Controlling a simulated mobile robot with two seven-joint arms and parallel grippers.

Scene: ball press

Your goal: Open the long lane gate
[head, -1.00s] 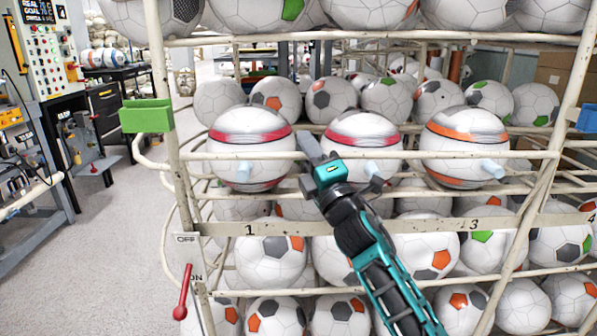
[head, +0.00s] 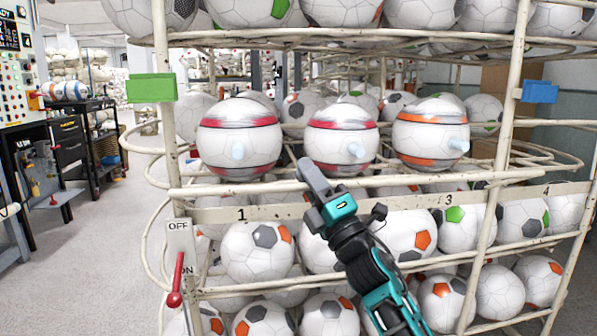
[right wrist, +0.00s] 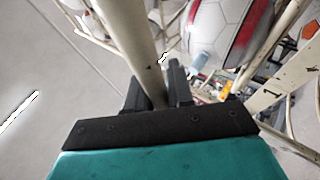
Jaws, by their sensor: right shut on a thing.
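The long lane gate shows as a long cream bar (head: 235,187) running across the rack front, just below three striped balls. Two balls have red bands, the left one (head: 238,150) and the middle one (head: 335,142); the right one (head: 425,138) has orange bands. Each has a pale blue peg facing me. My right gripper (head: 313,178), teal and grey, is at the bar below the middle ball. In the right wrist view the bar (right wrist: 140,50) runs between its fingers (right wrist: 158,88), which are shut on it. My left gripper is out of view.
A red lever (head: 176,280) sits by an OFF/ON plate (head: 180,240) on the left post. A green block (head: 151,88) and a blue block (head: 540,92) mark the posts. Numbered lanes of soccer balls lie below. Open floor (head: 100,250) is at left.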

